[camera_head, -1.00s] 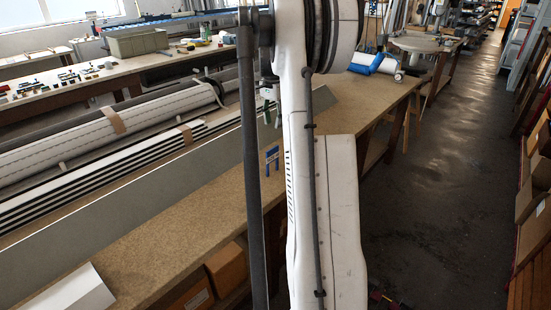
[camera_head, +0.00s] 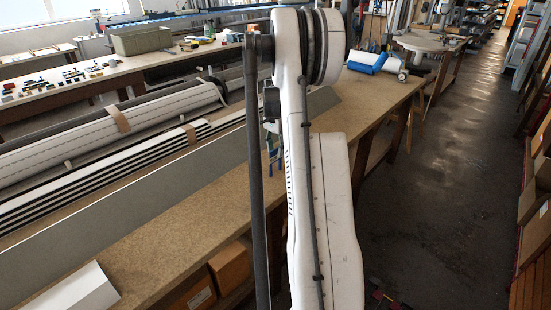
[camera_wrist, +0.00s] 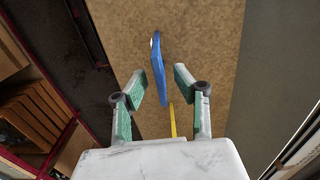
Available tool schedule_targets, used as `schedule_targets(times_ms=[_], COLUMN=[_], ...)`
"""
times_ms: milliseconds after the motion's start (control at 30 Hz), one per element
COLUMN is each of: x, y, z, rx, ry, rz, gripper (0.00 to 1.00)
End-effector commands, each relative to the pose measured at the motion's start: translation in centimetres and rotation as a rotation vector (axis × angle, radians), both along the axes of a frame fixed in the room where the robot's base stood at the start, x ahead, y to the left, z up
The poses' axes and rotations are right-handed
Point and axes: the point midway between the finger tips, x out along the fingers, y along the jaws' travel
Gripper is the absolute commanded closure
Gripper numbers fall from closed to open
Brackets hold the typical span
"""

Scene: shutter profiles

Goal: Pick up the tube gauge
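A slim blue piece (camera_wrist: 159,68), which I take to be the tube gauge, shows in the wrist view on the brown worktop, with a pale round end at the top. A small part of it seems to show in the head view beside my arm. My gripper (camera_wrist: 158,74) is open, with green-padded fingers on either side of the blue piece in the picture. No contact shows, and the height gap is hard to judge. A narrow yellow strip (camera_wrist: 173,121) shows just below the blue piece. In the head view my arm hides most of the gripper.
A long grey panel (camera_head: 150,198) runs along the workbench (camera_head: 165,237), beside striped profiles (camera_head: 95,180). A white block (camera_head: 72,290) lies at the near end. Cardboard boxes (camera_head: 230,266) sit under the bench. The aisle at right is open.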

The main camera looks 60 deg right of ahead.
Motion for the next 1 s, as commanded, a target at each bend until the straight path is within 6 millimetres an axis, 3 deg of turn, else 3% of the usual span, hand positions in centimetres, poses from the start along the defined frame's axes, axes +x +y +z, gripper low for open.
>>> schedule_targets(times_ms=[267, 467, 1000], x=[-0.01, -0.01, -0.01], y=[-0.01, -0.01, 0.0], z=[-0.26, -0.25, 0.54], rx=[0.0, 0.0, 0.0], ry=[0.0, 0.0, 0.0], rz=[0.0, 0.0, 0.0], gripper=[0.73, 0.99, 1.0])
